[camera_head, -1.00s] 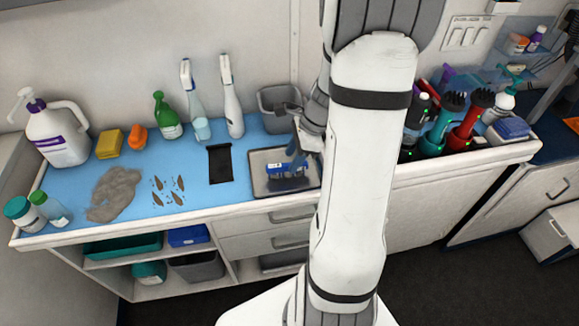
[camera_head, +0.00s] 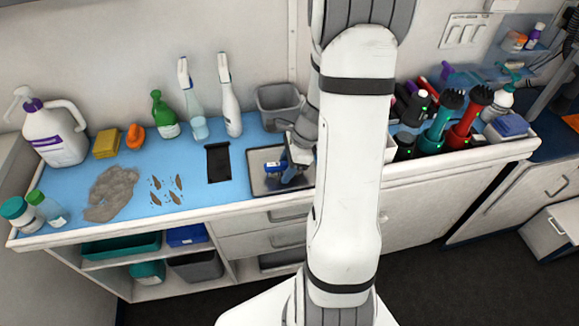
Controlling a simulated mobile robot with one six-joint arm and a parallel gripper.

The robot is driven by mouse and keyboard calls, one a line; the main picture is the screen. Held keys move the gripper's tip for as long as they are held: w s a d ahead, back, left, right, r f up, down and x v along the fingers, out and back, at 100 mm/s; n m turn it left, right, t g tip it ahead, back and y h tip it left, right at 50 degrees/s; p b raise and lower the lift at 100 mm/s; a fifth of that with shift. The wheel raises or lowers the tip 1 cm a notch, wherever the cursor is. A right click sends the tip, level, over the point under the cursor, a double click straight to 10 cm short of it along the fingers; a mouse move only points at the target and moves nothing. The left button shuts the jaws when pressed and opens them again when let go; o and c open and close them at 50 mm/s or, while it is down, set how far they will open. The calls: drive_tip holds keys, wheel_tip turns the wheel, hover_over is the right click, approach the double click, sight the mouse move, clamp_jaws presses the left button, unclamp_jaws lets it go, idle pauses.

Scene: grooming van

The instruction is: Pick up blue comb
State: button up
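A small blue object (camera_head: 273,167), which looks like the comb, lies on the dark-grey shallow tray (camera_head: 262,188) on the blue counter mat. Only its left end shows; my gripper hides the rest. My gripper (camera_head: 289,173) is low over the tray, pointing down at the object's right part. The fingers are small and partly hidden by my wrist, so I cannot tell whether they are open or closed on it.
A grey bin (camera_head: 279,100) stands just behind the tray. A black flat item (camera_head: 218,163) lies to its left. Spray bottles (camera_head: 231,108) stand at the back wall. Clippers and brushes (camera_head: 437,122) crowd the counter right of my arm. A fur pile (camera_head: 110,194) lies at left.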

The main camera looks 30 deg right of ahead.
sight(286, 163)
clamp_jaws()
idle(0.3)
wheel_tip(286, 163, up, 10)
drive_tip(key=shift+r+p, duration=0.15)
drive_tip(key=shift+p, duration=0.5)
